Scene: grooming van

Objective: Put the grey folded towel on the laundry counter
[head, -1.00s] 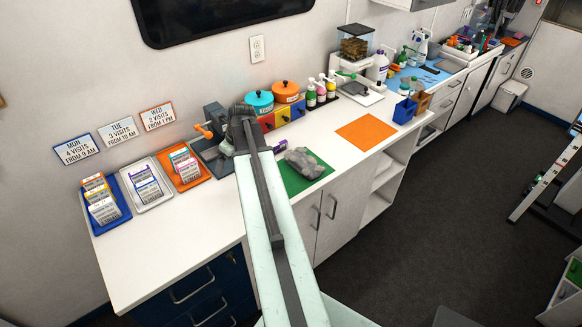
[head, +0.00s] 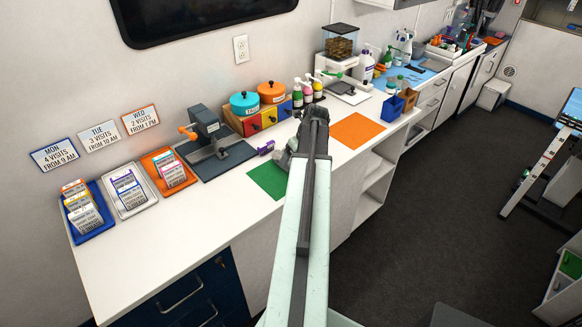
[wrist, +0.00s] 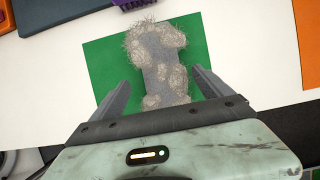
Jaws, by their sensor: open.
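A grey piece (wrist: 160,70) with fuzzy pale clumps on it lies on the green mat (wrist: 105,62) in the wrist view. I cannot tell whether it is the grey folded towel; no plainly folded towel shows. My gripper (wrist: 163,78) is open, with one finger on each side of the grey piece's near part. I cannot tell whether the fingers touch it. In the head view my arm hides most of the grey piece, and the green mat (head: 268,180) shows to the arm's left. The mat lies on the long white counter (head: 160,250).
An orange mat (head: 357,130) lies to the right. A purple item (head: 266,148) lies behind the green mat. Card trays (head: 130,190) are at the left.

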